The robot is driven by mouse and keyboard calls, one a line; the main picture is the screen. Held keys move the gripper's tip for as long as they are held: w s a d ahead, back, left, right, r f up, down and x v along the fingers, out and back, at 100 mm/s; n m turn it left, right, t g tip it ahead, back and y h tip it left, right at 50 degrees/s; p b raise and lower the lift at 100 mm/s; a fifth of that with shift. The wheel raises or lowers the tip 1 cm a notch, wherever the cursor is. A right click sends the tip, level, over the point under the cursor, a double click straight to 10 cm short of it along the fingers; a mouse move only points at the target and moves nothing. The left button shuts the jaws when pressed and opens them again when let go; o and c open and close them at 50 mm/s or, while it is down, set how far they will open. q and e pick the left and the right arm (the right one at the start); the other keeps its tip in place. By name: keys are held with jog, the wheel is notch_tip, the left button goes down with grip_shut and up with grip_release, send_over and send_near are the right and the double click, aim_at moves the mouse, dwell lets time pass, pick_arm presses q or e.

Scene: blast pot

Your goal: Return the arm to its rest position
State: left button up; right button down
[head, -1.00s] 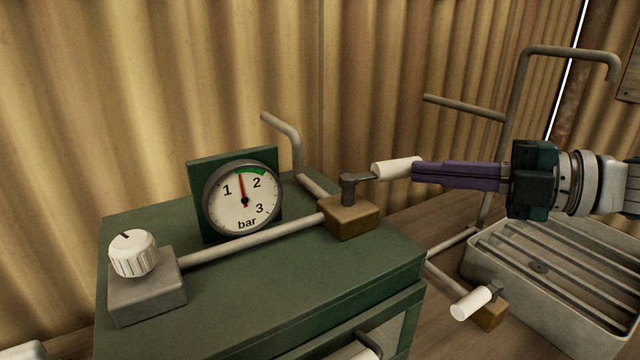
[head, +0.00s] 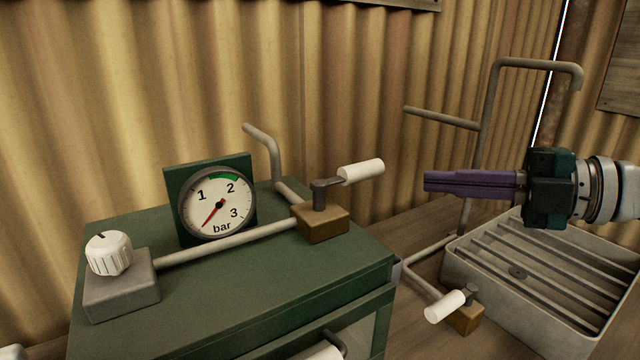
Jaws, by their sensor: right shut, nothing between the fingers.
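My right gripper (head: 428,182), with purple fingers, reaches in from the right. It is shut and empty, in the air to the right of the white valve handle (head: 361,172) and apart from it. That handle sits on a lever over a brown valve block (head: 322,222) on the green cabinet (head: 250,280). The handle points right and slightly away. The pressure gauge (head: 219,204) has its needle pointing to the lower left, below the 1. My left gripper is not in view.
A white knob (head: 109,253) on a grey block stands at the cabinet's left. A slatted grey tray (head: 470,272) lies below my right gripper. A second white-handled valve (head: 446,306) is in front of it. A bent pipe (head: 487,120) rises behind the gripper. Corrugated walls close the back.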

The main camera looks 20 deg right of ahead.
jog(key=s+d+r+b, duration=0.1)
jog(key=s+d, duration=0.2)
jog(key=d, duration=0.3)
jog(key=a+f+m+t+h, duration=0.1)
jog(key=a+f+m+h, duration=0.9)
jog(key=m, duration=0.4)
jog(key=s+a+f+m+g, duration=0.1)
jog(key=s+a+m+g, duration=0.15)
jog(key=s, duration=0.45)
jog(key=s+a+f+m+g+p, duration=0.1)
jog(key=s+a+m+g, duration=0.1)
jog(key=s+m+g, duration=0.3)
jog(key=s+a+f+m+g, duration=0.1)
jog(key=s+a+m+g, duration=0.1)
jog(key=s, duration=0.6)
pick_arm(q)
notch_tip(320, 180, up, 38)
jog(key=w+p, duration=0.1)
jog(key=p, duration=3.7)
pick_arm(e)
notch_tip(320, 180, up, 38)
jog(key=shift+w+n+h, duration=0.15)
jog(key=shift+n+h, duration=0.2)
jog(key=shift+h, duration=0.05)
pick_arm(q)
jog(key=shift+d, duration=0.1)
